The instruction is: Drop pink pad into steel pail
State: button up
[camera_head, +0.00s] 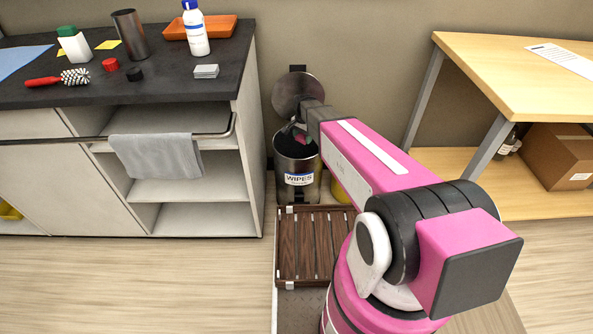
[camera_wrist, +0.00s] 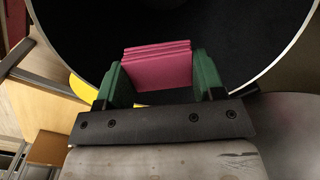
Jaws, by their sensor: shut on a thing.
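The steel pail (camera_head: 298,186) stands on the floor between the dark-topped counter and the wooden table. Its front label reads WIPES, and its round lid (camera_head: 297,92) is raised behind the opening. My gripper (camera_head: 299,131) is at the pail's mouth. In the wrist view, my gripper (camera_wrist: 160,72) has green fingers shut on the pink pad (camera_wrist: 158,66), a ridged block. The pad is over the pail's dark interior, inside the pale rim (camera_wrist: 291,48) as seen from there. I cannot tell its height against the rim. In the head view, the pad is mostly hidden.
A slatted wooden rack (camera_head: 313,246) lies in front of the pail. A yellow container (camera_head: 342,190) is partly hidden beside it. The counter (camera_head: 170,85) on the left holds bottles, a brush and a metal cup. The wooden table (camera_head: 520,75) is on the right.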

jog(key=shift+f, duration=0.3)
jog(key=o, duration=1)
jog(key=shift+c, duration=0.2)
jog(key=shift+r, duration=0.15)
notch_tip(320, 180, up, 11)
jog(key=shift+f, duration=0.2)
